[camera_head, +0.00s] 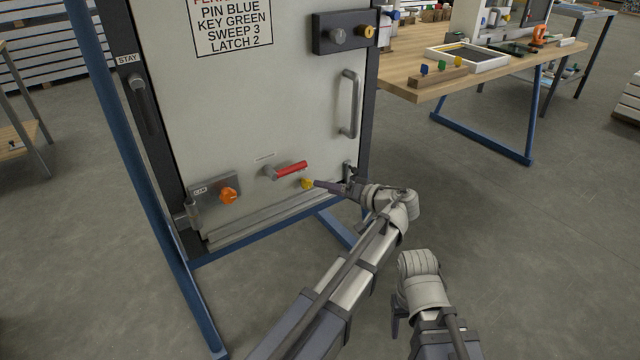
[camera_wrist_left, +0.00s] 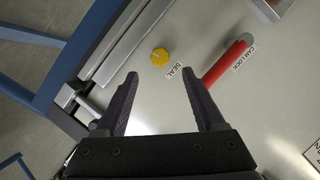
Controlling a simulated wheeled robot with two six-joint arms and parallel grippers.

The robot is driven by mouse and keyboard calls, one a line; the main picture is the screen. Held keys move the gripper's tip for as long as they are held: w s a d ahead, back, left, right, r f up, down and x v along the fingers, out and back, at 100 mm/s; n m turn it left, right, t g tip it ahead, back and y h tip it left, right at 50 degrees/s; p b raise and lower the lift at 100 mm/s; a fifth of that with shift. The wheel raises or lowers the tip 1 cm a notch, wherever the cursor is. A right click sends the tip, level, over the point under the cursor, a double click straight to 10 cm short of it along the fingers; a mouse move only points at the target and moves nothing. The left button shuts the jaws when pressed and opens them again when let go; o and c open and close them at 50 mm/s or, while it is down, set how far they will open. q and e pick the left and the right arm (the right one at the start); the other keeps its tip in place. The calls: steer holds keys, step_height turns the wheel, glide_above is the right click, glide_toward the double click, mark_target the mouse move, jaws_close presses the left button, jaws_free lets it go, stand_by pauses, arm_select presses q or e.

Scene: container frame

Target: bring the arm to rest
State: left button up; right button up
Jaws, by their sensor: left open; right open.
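My left gripper (camera_head: 322,185) is in front of the lower right part of the grey container door (camera_head: 250,110). In the left wrist view its two dark fingers (camera_wrist_left: 160,76) are spread and empty. A yellow knob (camera_wrist_left: 160,57) lies just beyond the fingertips, with a gap showing; it also shows in the head view (camera_head: 307,183). A red cam lock handle (camera_head: 291,170) is just above the knob and clear of the fingers. My right gripper (camera_head: 397,316) hangs low at the bottom centre, seen only in part, apart from the door, with nothing visible in it.
The door carries an orange knob (camera_head: 229,195), a vertical grab handle (camera_head: 349,104) and a dark latch box (camera_head: 345,32). A blue frame (camera_head: 130,150) surrounds it. A wooden workbench (camera_head: 405,84) stands at the upper right.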

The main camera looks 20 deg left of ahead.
arm_select(q)
steer(key=shift+s+d+r, duration=0.1)
steer(key=shift+s+d, duration=0.1)
steer(key=shift+d, duration=0.15)
steer(key=s+f+m+g+h, duration=0.3)
steer(key=s+f+g+h, duration=0.2)
steer(key=s+f+h, duration=0.8)
steer(key=s+d+r+m+p, duration=0.2)
steer(key=s+d+m+p, duration=0.3)
steer(key=s+d, duration=0.7)
step_height(320, 180, up, 38)
steer(key=d+p, duration=0.1)
steer(key=p, duration=3.7)
steer(key=shift+w+d+r+g, duration=0.15)
steer(key=shift+w+r+g, duration=0.05)
steer(key=shift+g, duration=0.2)
steer(key=shift+f, duration=0.1)
